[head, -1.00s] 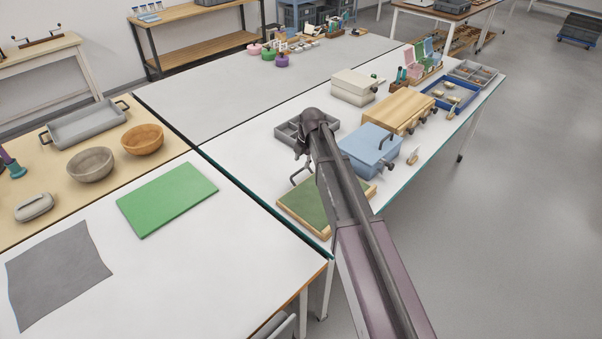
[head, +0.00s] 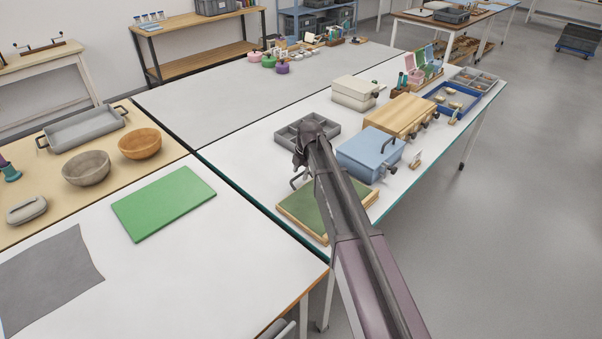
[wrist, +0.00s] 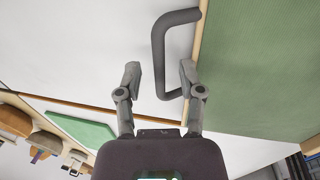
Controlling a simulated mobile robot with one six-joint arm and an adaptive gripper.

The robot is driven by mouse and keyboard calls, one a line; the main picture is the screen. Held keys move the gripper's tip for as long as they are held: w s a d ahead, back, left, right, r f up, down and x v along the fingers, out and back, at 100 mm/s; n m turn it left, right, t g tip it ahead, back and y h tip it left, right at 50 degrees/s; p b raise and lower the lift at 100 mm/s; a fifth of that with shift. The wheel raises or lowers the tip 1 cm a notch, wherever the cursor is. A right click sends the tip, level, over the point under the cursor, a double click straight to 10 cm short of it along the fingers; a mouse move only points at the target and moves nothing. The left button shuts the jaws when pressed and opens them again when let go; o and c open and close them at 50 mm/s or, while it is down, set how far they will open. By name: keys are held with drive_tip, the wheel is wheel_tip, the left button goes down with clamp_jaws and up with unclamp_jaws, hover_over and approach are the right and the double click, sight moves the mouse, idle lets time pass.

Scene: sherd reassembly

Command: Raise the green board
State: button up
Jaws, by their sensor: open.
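A dark green board (head: 303,205) in a pale wooden frame lies flat on the white table, partly hidden behind my arm in the head view. It fills the right of the wrist view (wrist: 260,65). A dark grey bar handle (wrist: 158,50) stands out from its framed edge; it also shows in the head view (head: 294,181). My gripper (wrist: 160,75) is open, with its two fingers on either side of the handle's near part in the wrist picture. I cannot tell whether either finger touches the handle. In the head view my gripper (head: 300,160) is above the board's far end.
A bright green flat sheet (head: 164,203) lies on the near white table beside a grey cloth (head: 48,278). A grey compartment tray (head: 330,139) and a blue lidded box (head: 370,150) stand close to the framed board. The white tabletop left of the handle is clear.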

clamp_jaws()
drive_tip(key=shift+r, duration=0.15)
